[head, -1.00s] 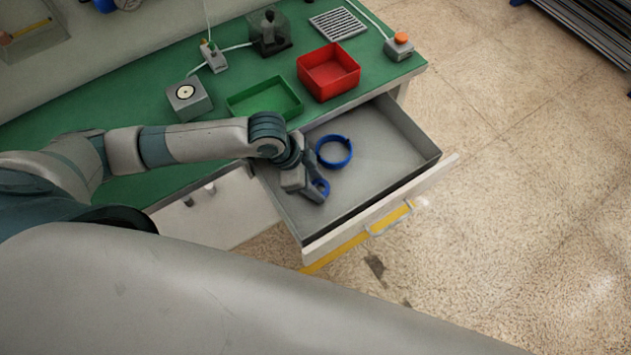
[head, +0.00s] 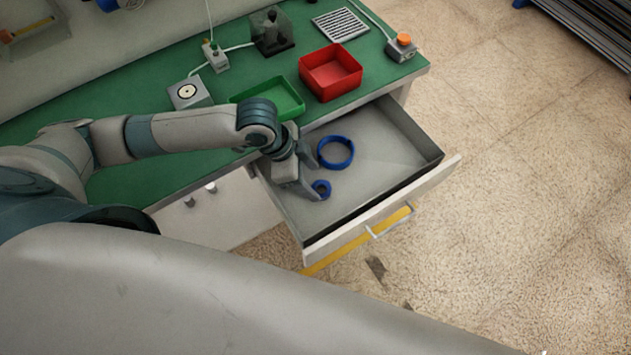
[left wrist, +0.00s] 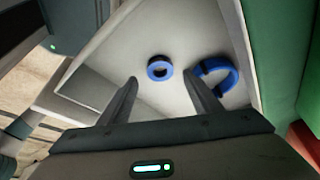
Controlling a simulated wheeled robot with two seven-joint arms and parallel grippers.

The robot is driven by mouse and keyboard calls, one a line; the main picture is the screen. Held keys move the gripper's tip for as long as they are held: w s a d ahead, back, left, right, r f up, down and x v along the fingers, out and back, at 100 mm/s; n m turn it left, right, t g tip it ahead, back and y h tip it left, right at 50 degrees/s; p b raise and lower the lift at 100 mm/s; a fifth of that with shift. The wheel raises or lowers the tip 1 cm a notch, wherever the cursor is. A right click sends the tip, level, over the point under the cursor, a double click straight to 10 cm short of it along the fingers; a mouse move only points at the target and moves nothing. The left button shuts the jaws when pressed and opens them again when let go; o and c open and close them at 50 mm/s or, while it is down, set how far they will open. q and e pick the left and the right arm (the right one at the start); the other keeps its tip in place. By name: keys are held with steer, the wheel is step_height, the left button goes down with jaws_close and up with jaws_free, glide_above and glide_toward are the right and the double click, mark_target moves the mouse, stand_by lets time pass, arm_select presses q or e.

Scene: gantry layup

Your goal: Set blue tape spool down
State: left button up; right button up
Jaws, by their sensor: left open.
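The small blue tape spool (head: 321,188) lies in the open drawer (head: 385,152), near its left side. It also shows in the left wrist view (left wrist: 160,68), lying on the drawer floor beyond my fingertips. My left gripper (head: 312,181) is open and empty beside the spool, apart from it. In the left wrist view my left gripper's (left wrist: 165,85) two fingers are spread wide with the spool in the gap ahead of them. My right gripper is in neither view.
A larger blue ring (head: 336,152) lies in the drawer behind the spool. On the green bench (head: 180,130) stand a green tray (head: 290,112), a red bin (head: 331,72) and a grey box with an orange button (head: 402,47). The drawer's right part is clear.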

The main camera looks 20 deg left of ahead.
arm_select(q)
steer(key=v, duration=0.8)
steer(key=shift+b, duration=0.3)
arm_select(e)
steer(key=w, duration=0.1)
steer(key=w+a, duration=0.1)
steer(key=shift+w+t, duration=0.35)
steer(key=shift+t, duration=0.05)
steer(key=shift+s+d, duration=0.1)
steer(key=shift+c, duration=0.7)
